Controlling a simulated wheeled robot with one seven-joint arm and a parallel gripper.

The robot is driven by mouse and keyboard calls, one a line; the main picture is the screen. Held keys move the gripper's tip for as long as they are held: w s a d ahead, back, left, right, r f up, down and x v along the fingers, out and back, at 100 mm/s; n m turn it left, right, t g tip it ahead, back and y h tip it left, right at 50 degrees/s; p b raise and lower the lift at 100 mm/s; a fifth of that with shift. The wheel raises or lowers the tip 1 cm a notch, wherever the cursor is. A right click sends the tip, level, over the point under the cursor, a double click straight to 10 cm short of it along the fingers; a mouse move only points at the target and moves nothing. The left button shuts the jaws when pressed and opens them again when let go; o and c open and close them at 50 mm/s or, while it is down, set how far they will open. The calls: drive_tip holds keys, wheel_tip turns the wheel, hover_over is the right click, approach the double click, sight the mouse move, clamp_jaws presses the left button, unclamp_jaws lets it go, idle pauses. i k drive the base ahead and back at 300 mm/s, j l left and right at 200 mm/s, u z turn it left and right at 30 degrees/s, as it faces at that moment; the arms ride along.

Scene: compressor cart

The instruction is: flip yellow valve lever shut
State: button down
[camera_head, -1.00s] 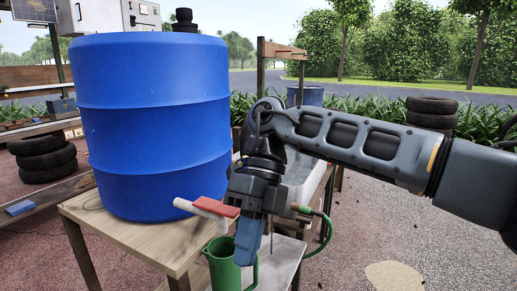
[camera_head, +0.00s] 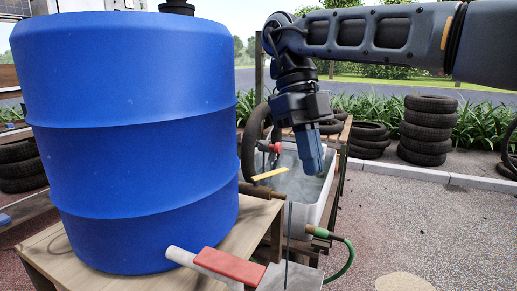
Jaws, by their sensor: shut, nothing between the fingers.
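The yellow valve lever (camera_head: 270,174) is a thin flat bar to the right of the blue barrel, above a brown pipe (camera_head: 262,190). It lies nearly level, with its right end slightly higher. The joint it turns on is not clear to see. My gripper (camera_head: 313,170) points down, a little right of the lever's right end in the picture. Its blue fingers are shut and empty. A gap shows between fingers and lever, though I cannot tell their difference in depth.
The large blue barrel (camera_head: 135,130) stands on a wooden table (camera_head: 125,285) at left. A red lever (camera_head: 230,266) on a white pipe is in front. A grey tub (camera_head: 325,203) lies behind the yellow lever. A green hose (camera_head: 347,262) hangs at right. Paving at right is open.

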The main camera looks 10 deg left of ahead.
sight(256, 179)
drive_tip(key=i+j, duration=0.8)
